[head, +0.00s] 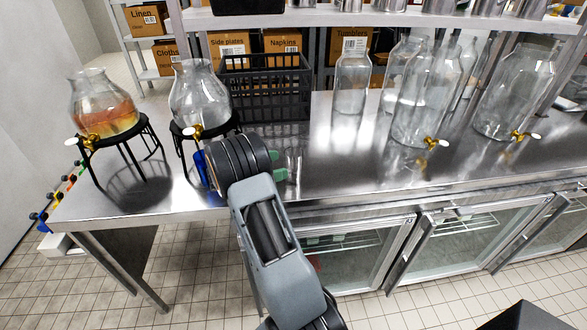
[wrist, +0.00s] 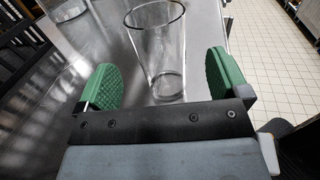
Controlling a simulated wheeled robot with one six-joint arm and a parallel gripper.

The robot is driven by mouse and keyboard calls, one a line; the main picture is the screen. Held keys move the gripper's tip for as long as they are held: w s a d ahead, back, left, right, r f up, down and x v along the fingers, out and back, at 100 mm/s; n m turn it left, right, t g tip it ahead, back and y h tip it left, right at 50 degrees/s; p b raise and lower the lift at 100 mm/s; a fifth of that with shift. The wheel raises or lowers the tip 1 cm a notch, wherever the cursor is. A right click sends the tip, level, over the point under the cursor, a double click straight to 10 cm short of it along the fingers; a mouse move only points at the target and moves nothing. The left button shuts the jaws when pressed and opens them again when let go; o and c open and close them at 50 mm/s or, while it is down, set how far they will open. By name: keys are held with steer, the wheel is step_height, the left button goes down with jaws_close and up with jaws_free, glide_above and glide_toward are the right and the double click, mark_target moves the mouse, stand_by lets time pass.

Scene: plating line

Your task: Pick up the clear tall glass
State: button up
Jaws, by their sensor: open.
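The clear tall glass (wrist: 160,50) stands on the steel counter in the wrist view, in front of my gripper (wrist: 160,88). The gripper's two green pads are apart, one to each side of the lower part of the glass in the picture, with visible gaps. My gripper is open and holds nothing. In the head view, my gripper (head: 280,166) is low over the counter's front part, partly hidden by my own wrist. The glass (head: 294,162) shows faintly just right of the green pads there.
Two glass dispensers on black stands (head: 104,110) (head: 200,100) are at left. A blue object (head: 202,168) is close left of my wrist. A black crate (head: 265,92) is behind. Large clear jars (head: 428,95) are at right. The counter (head: 345,150) is bare right of the glass.

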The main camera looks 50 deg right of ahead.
mark_target(293, 162)
steer(key=shift+p+x, duration=0.6)
steer(key=shift+x, duration=2.35)
steer(key=shift+f, duration=0.15)
steer(key=c, duration=1.1)
